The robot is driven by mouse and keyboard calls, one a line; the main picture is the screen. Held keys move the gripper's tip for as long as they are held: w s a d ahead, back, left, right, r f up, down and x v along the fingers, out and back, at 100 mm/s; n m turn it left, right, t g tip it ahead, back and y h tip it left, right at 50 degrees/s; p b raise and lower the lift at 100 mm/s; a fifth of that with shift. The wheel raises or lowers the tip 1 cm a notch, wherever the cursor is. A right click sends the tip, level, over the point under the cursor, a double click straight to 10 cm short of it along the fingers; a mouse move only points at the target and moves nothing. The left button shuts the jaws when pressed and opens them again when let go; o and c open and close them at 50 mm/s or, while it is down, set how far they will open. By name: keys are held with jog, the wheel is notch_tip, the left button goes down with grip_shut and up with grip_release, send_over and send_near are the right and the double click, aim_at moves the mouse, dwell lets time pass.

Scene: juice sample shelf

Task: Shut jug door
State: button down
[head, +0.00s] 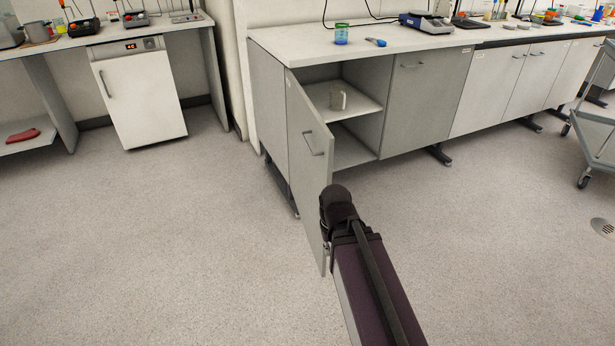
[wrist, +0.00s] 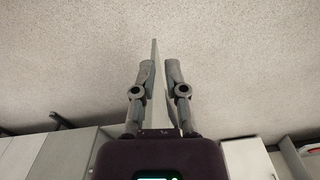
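The jug door (head: 308,150) is a grey cabinet door standing wide open, hinged at the left of its compartment and swung out into the room. A clear jug (head: 338,98) stands on the shelf inside. My gripper (wrist: 159,75) has one finger on each side of the door panel (wrist: 155,62) in the wrist view, and appears closed around it at the edge. In the head view my wrist hides the fingers and part of the door's free edge.
The shelf (head: 365,105) and lower compartment are open to view. A closed grey door (head: 428,105) is to the right. A green-and-blue cup (head: 341,34) stands on the counter (head: 300,42). A grey trolley (head: 592,125) is far right. The floor around the door is clear.

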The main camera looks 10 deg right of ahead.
jog(key=w+a+r+n+h+p, duration=0.2)
jog(key=w+a+r+n+h, duration=0.1)
jog(key=w+n, duration=0.3)
jog(key=w+a+r+n+h+p, duration=0.3)
jog(key=w+r+n, duration=0.3)
jog(key=w, duration=0.3)
jog(key=w+a+r+n+h+p, duration=0.3)
jog(key=w+a+r+n, duration=0.1)
jog(key=w, duration=0.4)
jog(key=a+n, duration=0.1)
jog(key=n, duration=0.1)
jog(key=shift+a+r+n+t, duration=0.3)
jog(key=shift+r+n+t, duration=0.05)
jog(key=shift+n+t, duration=0.05)
jog(key=shift+w+d+f, duration=0.1)
jog(key=shift+f, duration=0.05)
jog(key=b, duration=0.7)
send_near(321, 180)
jog(key=d+f, duration=0.2)
jog(key=f, duration=0.1)
jog(key=d+f, duration=0.1)
jog(key=f, duration=0.1)
jog(key=shift+w+d+f, duration=0.1)
jog(key=shift+w, duration=0.25)
jog(key=shift+w+d, duration=0.1)
jog(key=shift+d, duration=0.65)
jog(key=shift+d, duration=0.1)
